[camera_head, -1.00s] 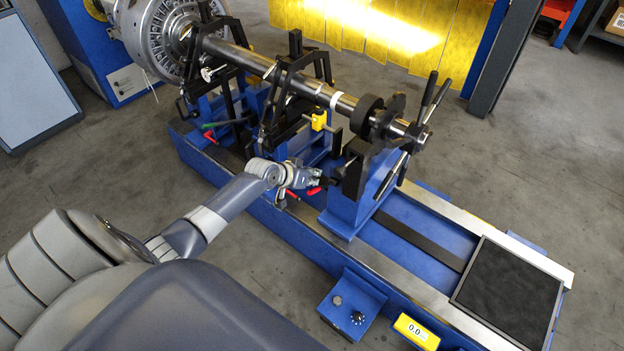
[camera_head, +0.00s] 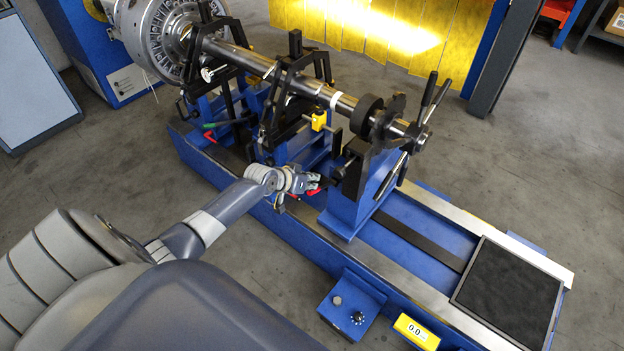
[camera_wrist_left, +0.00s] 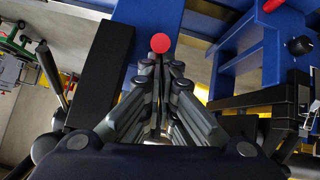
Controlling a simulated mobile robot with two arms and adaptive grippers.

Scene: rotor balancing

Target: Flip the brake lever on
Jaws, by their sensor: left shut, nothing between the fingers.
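My left gripper (camera_head: 320,182) is shut and empty beside the blue pedestal (camera_head: 345,205) of the rotor stand. In the left wrist view its closed fingertips (camera_wrist_left: 158,68) point at a round red knob (camera_wrist_left: 160,43), which appears just beyond them; I cannot tell whether they touch. In the head view a red handle (camera_head: 314,191) shows right at the fingers, partly hidden by them, and another red handle (camera_head: 293,195) lies just left of it. One of these red-ended levers may be the brake lever; the pictures do not settle which. My right gripper is not in view.
The rotor shaft (camera_head: 240,54) runs above on black-framed supports. A green-handled lever (camera_head: 222,124) and a yellow block (camera_head: 319,120) sit nearby. The black star handle (camera_head: 428,105) is at the shaft's right end.

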